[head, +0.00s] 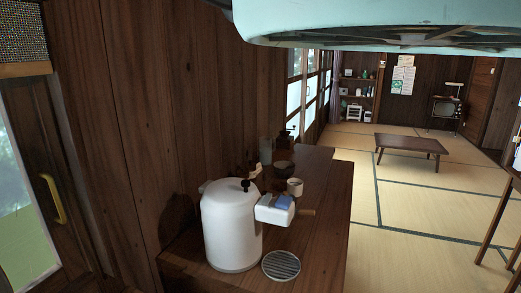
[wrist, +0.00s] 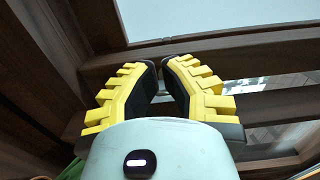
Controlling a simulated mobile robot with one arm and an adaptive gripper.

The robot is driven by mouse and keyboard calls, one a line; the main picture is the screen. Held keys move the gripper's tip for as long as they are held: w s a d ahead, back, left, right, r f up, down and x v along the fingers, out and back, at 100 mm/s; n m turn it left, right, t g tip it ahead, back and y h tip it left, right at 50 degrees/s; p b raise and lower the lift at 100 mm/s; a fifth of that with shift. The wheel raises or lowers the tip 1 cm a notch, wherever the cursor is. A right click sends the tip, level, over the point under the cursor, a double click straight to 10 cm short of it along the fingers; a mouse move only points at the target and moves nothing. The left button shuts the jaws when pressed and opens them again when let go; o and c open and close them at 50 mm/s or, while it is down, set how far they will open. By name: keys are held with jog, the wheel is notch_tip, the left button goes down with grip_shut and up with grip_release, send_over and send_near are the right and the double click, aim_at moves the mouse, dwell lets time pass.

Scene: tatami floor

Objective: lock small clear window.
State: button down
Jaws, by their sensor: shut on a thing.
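In the wrist view, my gripper (wrist: 165,66) has yellow ribbed fingers with dark pads that lean together at the tips. The tips are at the dark wooden frame (wrist: 215,42) of a window with a clear pane (wrist: 215,14) beyond it. The gripper is shut on a small part of the window, which the fingertips hide. I cannot tell whether the window is locked. In the head view, a wood-framed pane (head: 22,235) with a brass handle (head: 53,198) stands at the far left; I cannot tell whether it is the same window. The gripper is not in the head view.
A dark wooden counter (head: 325,205) holds a white pot (head: 231,228), a round grille (head: 281,265), cups and bottles. Sliding windows (head: 294,95) line the wall behind. A low table (head: 410,145) stands on the tatami (head: 405,198), which is open around it.

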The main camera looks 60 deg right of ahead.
jog(key=shift+a+f+b, duration=0.15)
jog(key=shift+f+b, duration=0.05)
jog(key=shift+b, duration=0.15)
jog(key=v, duration=0.6)
jog(key=shift+a+p, duration=0.2)
jog(key=shift+p, duration=0.15)
jog(key=c, duration=1.7)
grip_release()
jog(key=shift+s, duration=0.1)
